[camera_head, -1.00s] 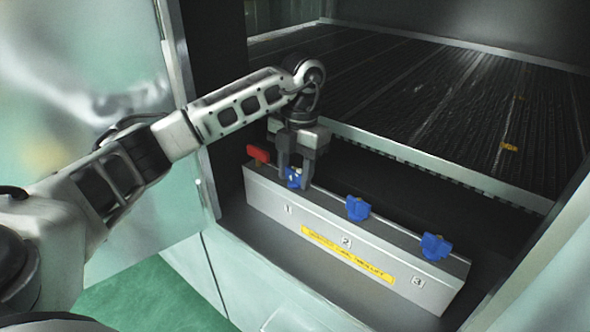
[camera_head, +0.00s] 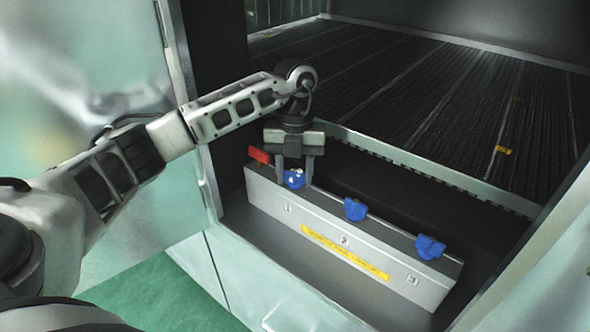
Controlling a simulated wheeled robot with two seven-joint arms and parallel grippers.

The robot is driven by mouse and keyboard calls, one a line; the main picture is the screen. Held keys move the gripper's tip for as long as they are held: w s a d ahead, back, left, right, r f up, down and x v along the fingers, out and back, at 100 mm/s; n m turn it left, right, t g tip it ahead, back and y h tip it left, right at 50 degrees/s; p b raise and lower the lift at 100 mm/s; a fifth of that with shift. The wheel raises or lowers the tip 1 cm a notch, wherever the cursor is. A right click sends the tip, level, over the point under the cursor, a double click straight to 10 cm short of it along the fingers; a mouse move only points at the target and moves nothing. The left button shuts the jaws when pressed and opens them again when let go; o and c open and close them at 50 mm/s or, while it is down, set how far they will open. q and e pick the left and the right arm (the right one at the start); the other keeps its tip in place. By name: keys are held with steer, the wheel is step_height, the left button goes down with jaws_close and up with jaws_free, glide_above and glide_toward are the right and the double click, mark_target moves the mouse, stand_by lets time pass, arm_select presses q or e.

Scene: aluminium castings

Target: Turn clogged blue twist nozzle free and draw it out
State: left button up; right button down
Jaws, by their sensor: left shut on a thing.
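Three blue twist nozzles sit along the top of a grey metal bar numbered 1 to 3. The nozzle at 1 (camera_head: 294,179) has pale marks on its face and is between the fingers of my left gripper (camera_head: 294,175), which points down and is shut on it. The nozzle at 2 (camera_head: 355,209) and the nozzle at 3 (camera_head: 430,247) stand free with nothing touching them. The lower part of the nozzle at 1 meets the bar's top; whether it is seated cannot be told. My right gripper is not in view.
A red handle (camera_head: 259,155) is at the bar's left end, close to my left gripper. The grey bar (camera_head: 330,227) carries a yellow label (camera_head: 345,252). Behind it lies a dark slatted bed (camera_head: 430,100). A pale green door (camera_head: 95,80) stands open at left.

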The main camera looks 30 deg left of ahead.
mark_target(295, 172)
arm_select(q)
steer(key=shift+n+p, duration=0.3)
steer(key=shift+n, duration=0.1)
steer(key=n, duration=0.5)
steer(key=shift+h, duration=0.3)
steer(key=shift+n, duration=0.3)
steer(key=shift+t, duration=0.3)
steer(key=n, duration=0.5)
steer(key=shift+r+t, duration=0.3)
steer(key=shift+r, duration=1.05)
steer(key=shift+r, duration=2.15)
